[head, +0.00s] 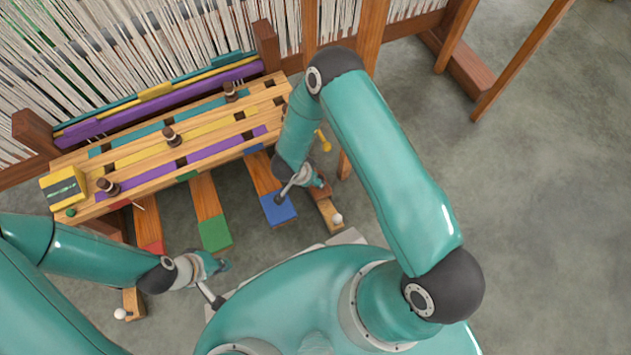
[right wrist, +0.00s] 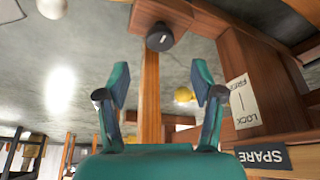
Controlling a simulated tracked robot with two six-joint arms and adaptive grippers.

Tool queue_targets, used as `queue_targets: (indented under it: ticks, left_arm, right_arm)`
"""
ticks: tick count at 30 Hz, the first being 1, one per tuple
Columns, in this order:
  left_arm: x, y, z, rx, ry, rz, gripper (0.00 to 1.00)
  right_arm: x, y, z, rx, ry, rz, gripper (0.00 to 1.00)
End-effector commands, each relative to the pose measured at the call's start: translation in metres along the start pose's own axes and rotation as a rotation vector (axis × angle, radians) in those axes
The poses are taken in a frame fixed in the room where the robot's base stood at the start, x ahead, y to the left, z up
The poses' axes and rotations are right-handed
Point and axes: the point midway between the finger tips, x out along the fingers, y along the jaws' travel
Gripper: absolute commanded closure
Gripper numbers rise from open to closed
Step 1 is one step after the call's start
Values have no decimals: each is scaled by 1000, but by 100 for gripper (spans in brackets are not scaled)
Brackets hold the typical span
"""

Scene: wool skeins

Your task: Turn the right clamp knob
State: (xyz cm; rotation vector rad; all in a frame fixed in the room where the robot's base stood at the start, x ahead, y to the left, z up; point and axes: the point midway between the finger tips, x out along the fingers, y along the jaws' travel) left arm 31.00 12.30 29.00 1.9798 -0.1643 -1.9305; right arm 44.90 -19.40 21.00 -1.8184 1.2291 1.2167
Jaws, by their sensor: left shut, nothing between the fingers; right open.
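In the right wrist view a dark round knob (right wrist: 160,37) with a pale mark on its face sits on the end of a wooden block. It appears beyond my right gripper (right wrist: 160,92), above the gap between the fingers. My right gripper is open and empty, and apart from the knob. A FREE/LOCK label (right wrist: 243,101) is on the wooden post to the right. In the head view I cannot make the knob out; my right arm covers that area. My left gripper (head: 222,266) is shut and empty, low in the head view, near the front of the loom.
Treadles with red, green and blue (head: 279,208) ends lie below a slotted wooden board (head: 150,162) with pegs. A white ball (head: 338,219) stands near the right gripper. A SPARE label (right wrist: 263,157) and a yellow ball (right wrist: 183,95) show nearby. The floor at right is clear.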

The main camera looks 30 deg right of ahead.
Motion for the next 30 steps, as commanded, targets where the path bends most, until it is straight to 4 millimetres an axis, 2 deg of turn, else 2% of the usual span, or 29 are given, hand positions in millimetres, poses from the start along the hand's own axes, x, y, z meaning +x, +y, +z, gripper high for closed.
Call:
queue_targets:
  ticks: [1,3,10,15,24,26,30]
  left_arm:
    - [10,-3,0,0,0,0,100]
    - [15,-6,0,0,0,0,100]
    - [29,-10,0,0,0,0,100]
    - [33,-12,0,0,0,0,100]
    - [32,-12,0,0,0,0,100]
    - [32,-12,0,0,0,0,100]
    - [32,-12,0,0,0,0,100]
  right_arm:
    - [17,0,2,2,0,2,33]
    - [31,1,2,1,0,2,33]
    - [66,0,1,0,0,0,33]
    - [77,-1,0,-2,0,-1,33]
    - [78,-1,0,-3,0,-1,33]
    - [78,-1,0,-3,0,-1,40]
    - [78,-1,0,-3,0,-1,63]
